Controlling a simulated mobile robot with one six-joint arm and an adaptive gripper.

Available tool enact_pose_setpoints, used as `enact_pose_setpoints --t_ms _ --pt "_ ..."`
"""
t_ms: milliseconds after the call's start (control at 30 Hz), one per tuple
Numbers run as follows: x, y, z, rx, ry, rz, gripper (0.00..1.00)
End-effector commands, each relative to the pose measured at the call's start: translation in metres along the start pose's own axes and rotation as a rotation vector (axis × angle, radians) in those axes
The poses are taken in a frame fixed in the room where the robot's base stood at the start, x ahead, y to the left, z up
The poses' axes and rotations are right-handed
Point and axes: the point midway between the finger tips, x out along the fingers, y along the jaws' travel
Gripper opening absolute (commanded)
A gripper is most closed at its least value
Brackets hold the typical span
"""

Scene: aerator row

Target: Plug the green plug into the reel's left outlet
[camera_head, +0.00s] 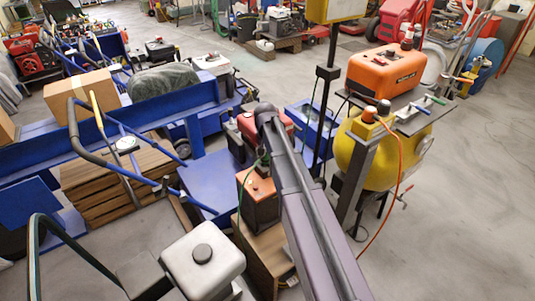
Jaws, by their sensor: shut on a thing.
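My arm reaches from the bottom edge up to a dark joint near the middle of the camera_head view. My gripper is not visible beyond that joint. A thin green cord (243,190) hangs just left of my arm, in front of a dark box with an orange top (260,186). The green plug cannot be made out. I cannot identify the reel or its left outlet with certainty. A red object (246,124) sits just left of the arm's far end, partly covered by it.
A yellow tank (361,160) with an orange cord (399,150) stands at right, near an orange machine (385,70). A blue frame (150,112), wooden crate (118,180) and cardboard box (83,100) fill the left. A grey-white canister (203,264) stands in front. Open floor lies at far right.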

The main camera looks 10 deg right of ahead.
Motion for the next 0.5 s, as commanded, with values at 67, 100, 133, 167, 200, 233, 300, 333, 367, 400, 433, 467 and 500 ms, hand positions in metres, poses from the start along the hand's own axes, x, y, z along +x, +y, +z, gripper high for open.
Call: enact_pose_setpoints --t_ms 67,100,133,167,200,233,300,333,367,400,433,467,500 --pt "0.0024 0.0001 0.0 0.0 0.0 0.0 0.09" --pt "0.0031 0.0001 0.0 0.0 0.0 0.0 0.09" --pt "0.0036 0.0001 0.0 0.0 0.0 0.0 0.09" --pt "0.0041 0.0002 -0.0001 0.0 0.0 0.0 0.09" --pt "0.0048 0.0002 -0.0001 0.0 0.0 0.0 0.09" --pt "0.0053 0.0002 -0.0001 0.0 0.0 0.0 0.09" --pt "0.0066 0.0002 -0.0001 0.0 0.0 0.0 0.09" --pt "0.0071 0.0002 -0.0001 0.0 0.0 0.0 0.09" --pt "0.0076 0.0003 0.0 0.0 0.0 0.0 0.09" --pt "0.0083 0.0003 0.0 0.0 0.0 0.0 0.09" --pt "0.0088 0.0003 -0.0001 0.0 0.0 0.0 0.09" --pt "0.0094 0.0003 -0.0001 0.0 0.0 0.0 0.09" --pt "0.0101 0.0003 -0.0001 0.0 0.0 0.0 0.09"
